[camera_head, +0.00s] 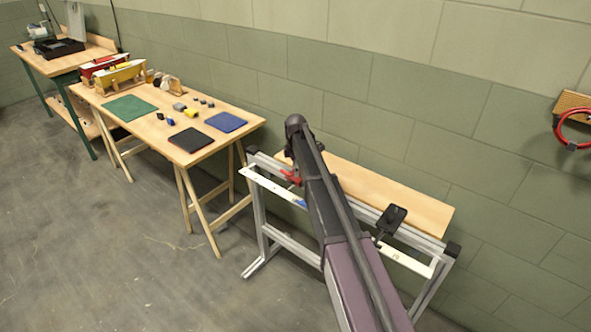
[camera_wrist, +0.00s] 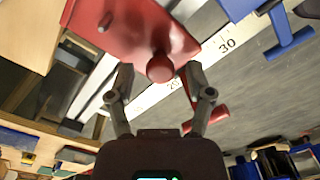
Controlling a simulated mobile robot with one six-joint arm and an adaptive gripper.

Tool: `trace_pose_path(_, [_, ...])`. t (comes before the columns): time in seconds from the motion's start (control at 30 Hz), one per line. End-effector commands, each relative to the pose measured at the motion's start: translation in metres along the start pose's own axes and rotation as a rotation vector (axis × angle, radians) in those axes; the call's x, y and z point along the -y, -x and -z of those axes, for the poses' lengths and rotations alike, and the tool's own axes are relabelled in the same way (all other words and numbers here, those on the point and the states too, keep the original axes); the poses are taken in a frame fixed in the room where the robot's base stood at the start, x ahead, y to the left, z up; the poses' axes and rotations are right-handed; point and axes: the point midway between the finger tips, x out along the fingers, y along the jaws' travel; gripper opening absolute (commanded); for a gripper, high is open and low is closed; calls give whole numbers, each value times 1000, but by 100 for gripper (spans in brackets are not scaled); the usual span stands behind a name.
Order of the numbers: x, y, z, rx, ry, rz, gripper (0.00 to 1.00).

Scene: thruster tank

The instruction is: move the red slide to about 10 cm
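The red slide (camera_head: 291,176) sits on the rail near its left end in the head view, partly hidden by my arm. In the wrist view the red slide (camera_wrist: 125,25) fills the top middle, with a round red knob (camera_wrist: 160,68) toward me. My gripper (camera_wrist: 159,72) is open, with one finger on either side of the knob; I cannot tell whether either touches it. The white scale (camera_wrist: 150,97) passes beneath, with 20 and 30 readable; the slide's exact reading is unclear. The scale also shows in the head view (camera_head: 265,186).
A blue part (camera_wrist: 288,38) with a T-shaped handle is at upper right in the wrist view. A black part (camera_head: 391,217) stands at the rail's right side. A wooden board (camera_head: 415,203) lies behind the rail. A table with mats (camera_head: 190,139) stands left.

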Motion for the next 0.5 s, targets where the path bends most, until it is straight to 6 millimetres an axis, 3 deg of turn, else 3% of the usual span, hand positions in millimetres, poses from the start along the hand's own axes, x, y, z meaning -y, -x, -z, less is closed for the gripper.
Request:
trace_pose_path(0.03, [0, 0, 0, 0, 0, 0, 44])
trace_pose_path(0.17, [0, 0, 0, 0, 0, 0, 5])
trace_pose_path(0.2, [0, 0, 0, 0, 0, 0, 0])
trace_pose_path(0.5, [-12, 0, 9, 0, 1, 0, 0])
